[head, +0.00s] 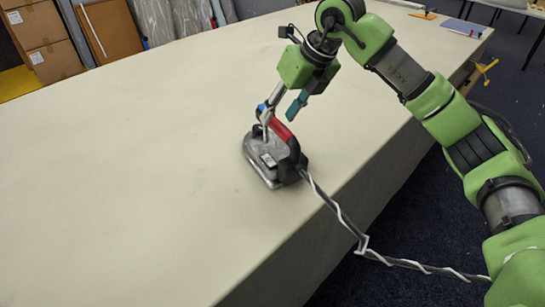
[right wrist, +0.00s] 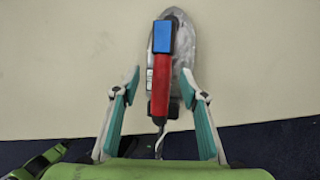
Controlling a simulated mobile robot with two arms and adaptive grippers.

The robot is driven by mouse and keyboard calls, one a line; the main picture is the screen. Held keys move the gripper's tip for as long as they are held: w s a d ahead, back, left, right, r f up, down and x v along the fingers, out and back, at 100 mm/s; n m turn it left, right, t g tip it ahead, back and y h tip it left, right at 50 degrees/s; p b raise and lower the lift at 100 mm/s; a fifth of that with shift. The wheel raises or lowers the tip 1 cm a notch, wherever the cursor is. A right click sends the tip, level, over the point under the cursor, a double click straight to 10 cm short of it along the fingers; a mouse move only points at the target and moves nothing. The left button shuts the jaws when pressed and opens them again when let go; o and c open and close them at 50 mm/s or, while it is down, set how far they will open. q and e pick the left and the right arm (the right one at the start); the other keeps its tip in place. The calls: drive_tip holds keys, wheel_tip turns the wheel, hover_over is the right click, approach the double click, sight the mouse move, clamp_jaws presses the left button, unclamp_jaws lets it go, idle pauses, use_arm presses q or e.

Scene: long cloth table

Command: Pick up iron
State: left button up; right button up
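The iron (head: 262,168) sits on the cloth table (head: 130,160) near its right edge, with a grey metal body, a red handle and a blue part on top. In the right wrist view the iron (right wrist: 181,45) points away from me, its red handle running up the middle. My right gripper (head: 281,111) is open over the iron. In the right wrist view, the fingers of my right gripper (right wrist: 161,78) are on either side of the red handle, with gaps showing. My left gripper is not in view.
A black-and-white cord (head: 340,216) runs from the iron's rear over the table edge towards the lower right. Cardboard boxes (head: 42,38) stand beyond the table at the upper left. The table left of the iron is clear. Dark carpet (head: 420,200) lies beyond the right edge.

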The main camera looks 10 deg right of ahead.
sight(275, 118)
drive_tip(key=b+x, duration=0.1)
drive_tip(key=x, duration=0.3)
drive_tip(key=shift+w+d+f+b, duration=0.1)
drive_tip(key=shift+w+d+b, duration=0.05)
drive_tip(key=shift+b, duration=0.25)
drive_tip(key=shift+w+f, duration=0.15)
drive_tip(key=shift+f, duration=0.15)
drive_tip(key=shift+r, duration=0.1)
drive_tip(key=shift+c, duration=1.2)
clamp_jaws()
drive_tip(key=shift+w+r, duration=0.15)
drive_tip(key=shift+r, duration=0.1)
